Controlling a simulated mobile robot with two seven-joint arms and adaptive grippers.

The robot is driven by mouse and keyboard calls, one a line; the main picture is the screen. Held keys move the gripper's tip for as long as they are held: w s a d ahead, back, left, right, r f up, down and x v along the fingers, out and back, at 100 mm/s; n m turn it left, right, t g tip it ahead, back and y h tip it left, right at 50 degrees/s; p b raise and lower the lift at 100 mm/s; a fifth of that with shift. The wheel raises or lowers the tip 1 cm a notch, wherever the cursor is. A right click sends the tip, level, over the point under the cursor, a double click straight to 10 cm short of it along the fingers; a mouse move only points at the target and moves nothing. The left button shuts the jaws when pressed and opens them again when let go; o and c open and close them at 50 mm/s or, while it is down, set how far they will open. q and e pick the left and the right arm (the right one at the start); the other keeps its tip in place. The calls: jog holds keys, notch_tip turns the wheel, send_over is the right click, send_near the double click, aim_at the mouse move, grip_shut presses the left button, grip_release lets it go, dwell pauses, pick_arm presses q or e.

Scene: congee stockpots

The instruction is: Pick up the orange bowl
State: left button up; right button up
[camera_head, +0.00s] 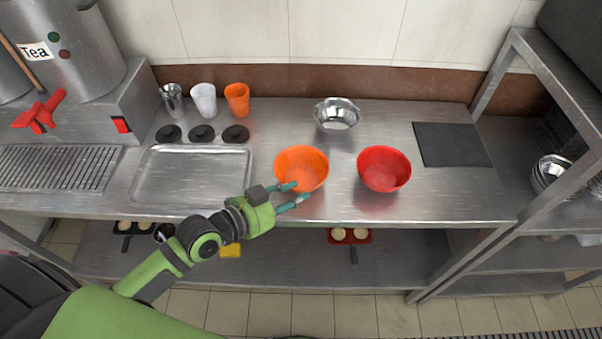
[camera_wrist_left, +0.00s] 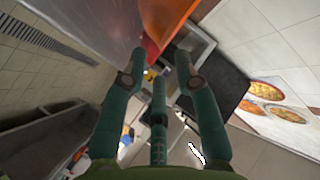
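The orange bowl (camera_head: 302,165) stands upright on the steel counter, left of a red bowl (camera_head: 384,167). My left gripper (camera_head: 302,191) is at the orange bowl's near side, its teal fingers spread and nothing between them. One fingertip overlaps the lower edge of the bowl; I cannot tell if it touches. In the left wrist view the fingers (camera_wrist_left: 160,70) are apart, and an orange surface, apparently the orange bowl (camera_wrist_left: 163,14), fills the top centre just beyond the tips. My right gripper is not in view.
A metal bowl (camera_head: 337,114) stands behind the two bowls. A steel tray (camera_head: 190,178), black lids (camera_head: 202,133) and cups (camera_head: 204,101) are to the left. A dark mat (camera_head: 452,145) lies at right, before a steel rack (camera_head: 560,125). The counter's front right is clear.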

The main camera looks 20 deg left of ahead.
pick_arm(q)
jog(key=x, duration=0.1)
jog(key=p+x, duration=0.1)
jog(key=x, duration=0.3)
jog(key=shift+w+d+r+p, duration=0.2)
jog(key=shift+d+p, duration=0.05)
jog(key=shift+p, duration=0.15)
jog(key=shift+w+d+f, duration=0.2)
jog(key=shift+w, duration=0.15)
jog(key=shift+s, duration=0.1)
grip_shut()
